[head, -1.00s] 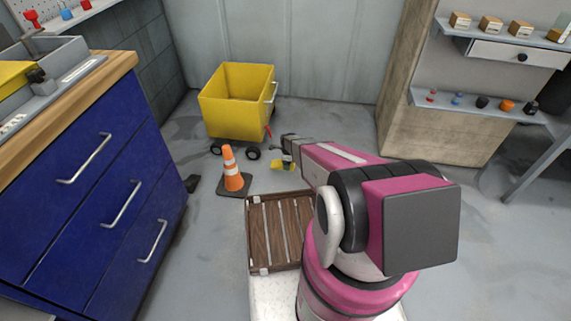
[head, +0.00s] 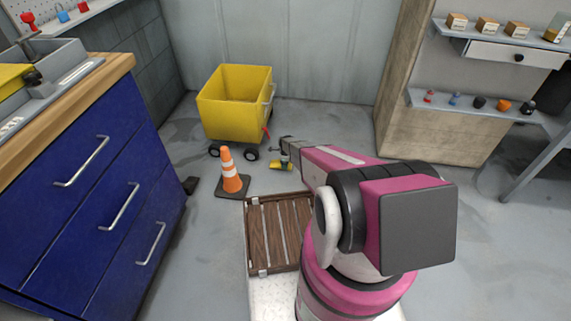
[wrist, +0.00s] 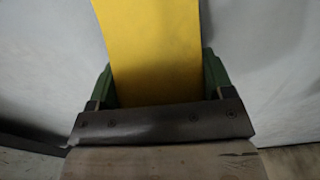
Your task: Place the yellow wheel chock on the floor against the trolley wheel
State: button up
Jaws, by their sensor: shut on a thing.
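The yellow wheel chock (head: 279,167) is held in my gripper (head: 287,163), low near the floor in the head view. In the wrist view the chock (wrist: 156,50) fills the gap between the two green fingers of my gripper (wrist: 160,85), which is shut on it. The trolley (head: 233,110) is a yellow bin on small black wheels. Its near right wheel (head: 251,155) is to the left of the chock, with a visible gap between them. I cannot tell whether the chock touches the floor.
An orange and white cone (head: 231,172) stands left of the chock, in front of the trolley. A brown slatted crate (head: 280,232) is nearer to me. A blue drawer cabinet (head: 95,190) is at left. Open floor lies right of the trolley.

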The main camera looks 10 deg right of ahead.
jog(key=shift+f, duration=0.15)
jog(key=o, duration=1.1)
